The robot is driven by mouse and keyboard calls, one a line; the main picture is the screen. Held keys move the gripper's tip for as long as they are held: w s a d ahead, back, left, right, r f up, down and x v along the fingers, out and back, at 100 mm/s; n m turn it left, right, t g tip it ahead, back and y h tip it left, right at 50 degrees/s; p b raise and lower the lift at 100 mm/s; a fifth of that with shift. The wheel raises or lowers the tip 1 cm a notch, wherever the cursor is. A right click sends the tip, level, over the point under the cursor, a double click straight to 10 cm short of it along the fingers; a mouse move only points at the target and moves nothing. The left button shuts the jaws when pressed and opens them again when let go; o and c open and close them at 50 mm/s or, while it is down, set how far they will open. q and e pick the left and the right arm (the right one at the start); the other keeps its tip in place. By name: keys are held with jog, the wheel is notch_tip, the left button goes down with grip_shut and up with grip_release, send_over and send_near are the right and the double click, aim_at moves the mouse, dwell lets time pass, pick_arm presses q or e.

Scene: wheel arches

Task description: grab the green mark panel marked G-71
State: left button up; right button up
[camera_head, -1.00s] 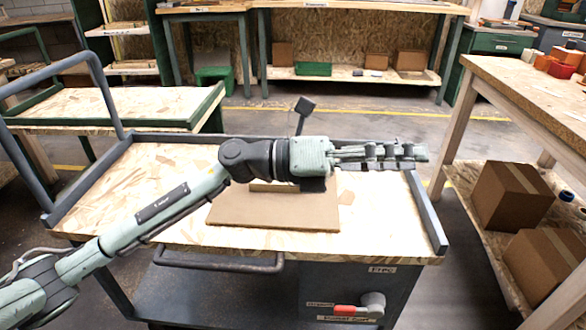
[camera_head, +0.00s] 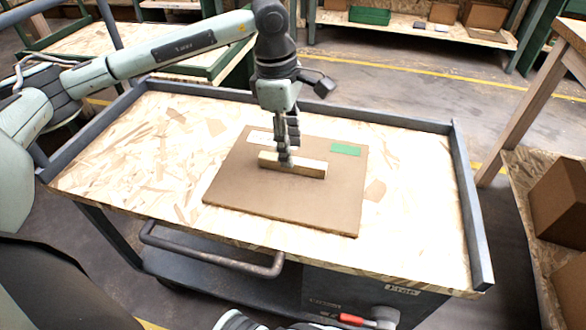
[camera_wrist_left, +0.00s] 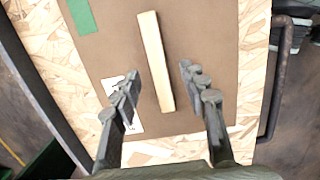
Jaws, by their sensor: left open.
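A flat green panel (camera_head: 346,150) lies at the far right part of a brown board on the cart; no lettering on it is legible. It also shows at the upper left of the left wrist view (camera_wrist_left: 80,15), outside the jaws. My left gripper (camera_head: 284,158) points down over the board, left of the green panel. A pale wooden bar (camera_head: 310,170) lies on the board below it. In the left wrist view the bar (camera_wrist_left: 152,50) appears between the two spread fingers (camera_wrist_left: 160,78), with no clear contact.
The brown board (camera_head: 285,205) lies on the cart top (camera_head: 125,150), which has raised dark edges. A white card (camera_head: 258,138) lies at the board's far left, partly behind the gripper in the wrist view. A wooden table (camera_head: 545,60) stands at right.

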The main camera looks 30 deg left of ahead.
pick_arm(q)
jog(key=shift+w+d+f, duration=0.1)
jog(key=shift+f, duration=1.3)
grip_shut()
jog(key=shift+r, duration=0.1)
